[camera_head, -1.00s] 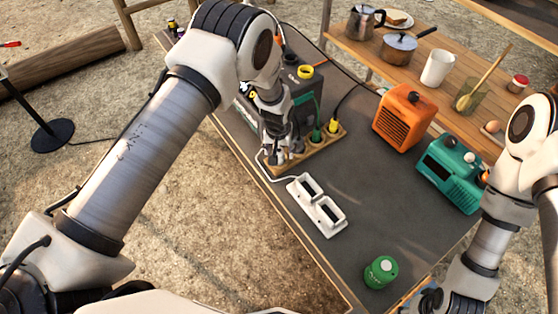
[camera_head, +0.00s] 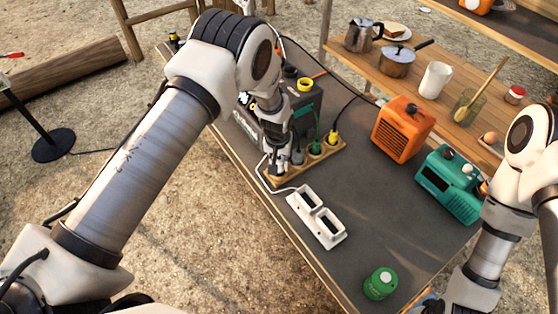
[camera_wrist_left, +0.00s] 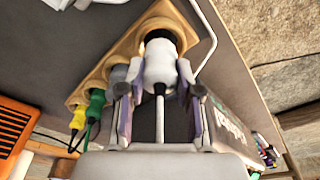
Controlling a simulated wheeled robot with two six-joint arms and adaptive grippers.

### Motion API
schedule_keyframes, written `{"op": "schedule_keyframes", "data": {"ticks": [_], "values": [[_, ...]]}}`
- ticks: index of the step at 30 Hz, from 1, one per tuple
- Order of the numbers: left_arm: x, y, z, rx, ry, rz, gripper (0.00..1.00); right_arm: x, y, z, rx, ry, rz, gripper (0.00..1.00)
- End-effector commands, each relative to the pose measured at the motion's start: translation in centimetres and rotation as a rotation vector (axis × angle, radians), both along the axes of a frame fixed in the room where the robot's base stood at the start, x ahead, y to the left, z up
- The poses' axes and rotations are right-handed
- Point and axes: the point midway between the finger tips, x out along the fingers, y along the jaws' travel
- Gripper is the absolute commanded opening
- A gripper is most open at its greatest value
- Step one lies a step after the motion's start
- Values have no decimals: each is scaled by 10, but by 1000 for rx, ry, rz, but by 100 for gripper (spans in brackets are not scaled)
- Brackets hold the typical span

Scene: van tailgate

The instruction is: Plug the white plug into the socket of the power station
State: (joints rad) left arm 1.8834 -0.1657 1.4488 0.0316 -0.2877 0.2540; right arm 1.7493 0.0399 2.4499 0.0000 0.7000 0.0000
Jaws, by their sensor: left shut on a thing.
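My left gripper (camera_head: 284,158) is shut on the white plug (camera_wrist_left: 161,65), seen in the left wrist view with its cord running back between the fingers. The plug is over the end hole of a wooden board (camera_head: 330,152); I cannot tell whether its tip is still in the hole. The dark power station (camera_head: 303,103) stands behind the board, partly hidden by my left arm; its lettered side also shows in the left wrist view (camera_wrist_left: 232,122). Its socket is not clearly visible. My right gripper is out of view.
Green (camera_head: 315,147) and yellow (camera_head: 333,137) plugs stand in the board, with a grey one beside the white. A white double lamp (camera_head: 317,217), orange heater (camera_head: 403,130), teal device (camera_head: 450,183) and green canister (camera_head: 380,283) stand on the table. The table's middle is clear.

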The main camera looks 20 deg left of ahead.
Motion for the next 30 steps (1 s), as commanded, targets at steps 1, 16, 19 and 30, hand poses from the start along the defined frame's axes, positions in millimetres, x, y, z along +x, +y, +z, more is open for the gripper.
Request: {"op": "schedule_keyframes", "data": {"ticks": [1,16,19,30], "values": [[1,0,22,0,-3,0,0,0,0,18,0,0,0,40],[1,0,122,0,-1,0,0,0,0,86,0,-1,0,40],[1,0,137,0,-2,1,0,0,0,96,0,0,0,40],[1,0,190,0,-2,1,0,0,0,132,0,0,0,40]]}}
